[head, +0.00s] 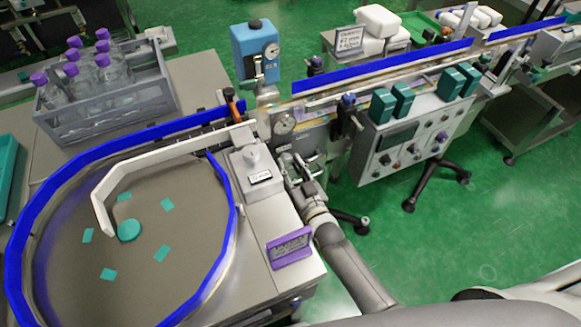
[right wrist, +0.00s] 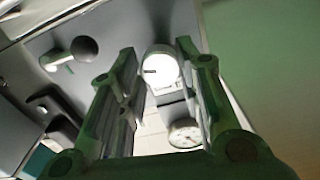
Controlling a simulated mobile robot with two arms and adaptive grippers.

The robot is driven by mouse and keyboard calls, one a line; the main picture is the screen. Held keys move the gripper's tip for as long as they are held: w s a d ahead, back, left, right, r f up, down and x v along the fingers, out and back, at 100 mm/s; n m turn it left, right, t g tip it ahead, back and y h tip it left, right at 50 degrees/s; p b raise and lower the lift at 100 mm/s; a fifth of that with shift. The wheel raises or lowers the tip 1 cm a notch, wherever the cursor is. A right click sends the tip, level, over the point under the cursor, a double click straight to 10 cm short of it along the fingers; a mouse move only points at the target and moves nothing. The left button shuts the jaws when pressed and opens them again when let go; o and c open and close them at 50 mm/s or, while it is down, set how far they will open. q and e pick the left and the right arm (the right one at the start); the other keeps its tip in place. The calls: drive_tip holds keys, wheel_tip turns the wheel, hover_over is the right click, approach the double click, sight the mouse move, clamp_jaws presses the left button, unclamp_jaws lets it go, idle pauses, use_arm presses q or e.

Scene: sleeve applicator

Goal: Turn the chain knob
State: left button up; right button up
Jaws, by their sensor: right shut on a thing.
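My right gripper (head: 297,170) reaches in from the lower right to the front side of the conveyor machine (head: 290,225). In the right wrist view its two fingers (right wrist: 162,75) stand on either side of a pale round knob (right wrist: 161,66) with a small dark mark on its face. The gripper is shut on this knob, though finger contact is hard to see. In the head view the gripper hides the knob. My left gripper is not in view.
A round dial (right wrist: 185,133) and a ball-ended lever (right wrist: 85,48) sit near the knob. A turntable with a blue rim (head: 232,215) is on the left. A control box (head: 400,138) stands to the right. Green floor is open at front right.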

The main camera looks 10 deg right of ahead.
drive_tip(key=shift+s+f, duration=0.1)
drive_tip(key=shift+f, duration=0.05)
drive_tip(key=o, duration=1)
drive_tip(key=shift+o, duration=0.2)
drive_tip(key=s+d, duration=0.2)
drive_tip(key=s, duration=0.9)
drive_tip(key=shift+s+d, duration=0.2)
drive_tip(key=shift+s, duration=0.15)
